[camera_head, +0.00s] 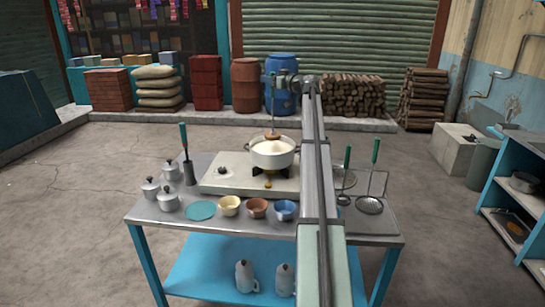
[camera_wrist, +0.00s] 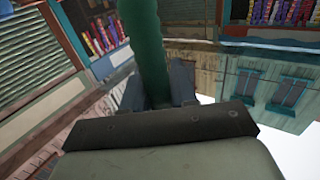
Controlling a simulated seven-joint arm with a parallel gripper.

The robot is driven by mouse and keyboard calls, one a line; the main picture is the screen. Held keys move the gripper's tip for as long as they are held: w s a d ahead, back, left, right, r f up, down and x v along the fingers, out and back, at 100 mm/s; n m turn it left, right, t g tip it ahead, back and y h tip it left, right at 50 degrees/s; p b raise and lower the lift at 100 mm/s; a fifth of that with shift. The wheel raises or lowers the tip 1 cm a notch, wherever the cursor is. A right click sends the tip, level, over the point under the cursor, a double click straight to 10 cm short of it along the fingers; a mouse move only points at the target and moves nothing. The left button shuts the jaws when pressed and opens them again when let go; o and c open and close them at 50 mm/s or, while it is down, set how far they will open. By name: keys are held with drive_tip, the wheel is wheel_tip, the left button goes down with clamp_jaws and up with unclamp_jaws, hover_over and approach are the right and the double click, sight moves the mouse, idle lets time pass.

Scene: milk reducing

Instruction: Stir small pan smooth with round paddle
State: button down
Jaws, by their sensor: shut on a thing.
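A white pan (camera_head: 273,158) with pale milk in it sits on the burner of the stove. My gripper (camera_head: 277,78) is high above and behind the pan, at the far end of my arm. It is shut on the green handle (camera_wrist: 146,40) of a long thin tool, seen between the jaws in the wrist view. The tool's shaft hangs down nearly upright to a brownish round paddle (camera_head: 272,135) at the pan's mouth. I cannot tell how deep the paddle sits in the milk. The wrist view does not show the pan.
The stove (camera_head: 225,178) stands on a grey metal table (camera_head: 150,217). A green-handled tool (camera_head: 183,138) stands in a holder at left, near small lidded pots (camera_head: 168,200). Small bowls (camera_head: 257,208) line the front.

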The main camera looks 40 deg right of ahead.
idle(0.3)
drive_tip(key=shift+r, duration=0.75)
